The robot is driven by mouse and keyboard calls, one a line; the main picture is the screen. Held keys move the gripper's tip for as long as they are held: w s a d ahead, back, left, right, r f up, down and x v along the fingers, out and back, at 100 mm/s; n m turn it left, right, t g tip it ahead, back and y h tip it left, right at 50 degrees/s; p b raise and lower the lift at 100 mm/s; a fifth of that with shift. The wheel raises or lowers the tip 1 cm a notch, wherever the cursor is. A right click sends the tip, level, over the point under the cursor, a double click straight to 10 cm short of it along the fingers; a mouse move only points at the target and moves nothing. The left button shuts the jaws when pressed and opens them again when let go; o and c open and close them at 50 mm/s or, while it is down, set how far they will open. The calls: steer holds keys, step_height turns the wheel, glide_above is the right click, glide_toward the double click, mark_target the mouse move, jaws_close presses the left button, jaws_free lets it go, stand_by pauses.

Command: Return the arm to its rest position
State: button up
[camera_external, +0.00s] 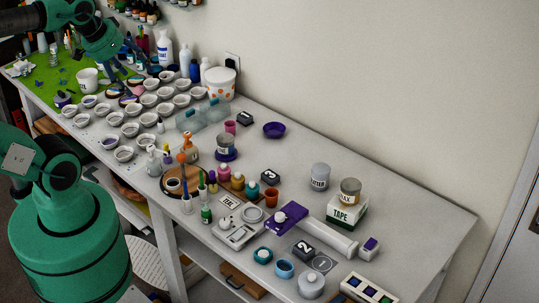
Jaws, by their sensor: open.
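My green arm comes in from the left edge and reaches across the top left. My gripper (119,75) is small and dark at its end, low over the far part of the long grey table (410,215), near the rows of white cups. It is open, and no object shows between its fingers. Its exact height above the cups is hard to tell.
White cups (130,129) crowd the table below my gripper. Bottles (165,48) and a dotted white bucket (221,79) stand along the wall. A green mat (45,80) lies at the far left. Jars and a TAPE box (346,210) stand nearer.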

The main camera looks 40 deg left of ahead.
step_height(320, 180, down, 10)
steer(key=b, duration=1)
steer(key=shift+f, duration=0.25)
steer(key=shift+o, duration=0.5)
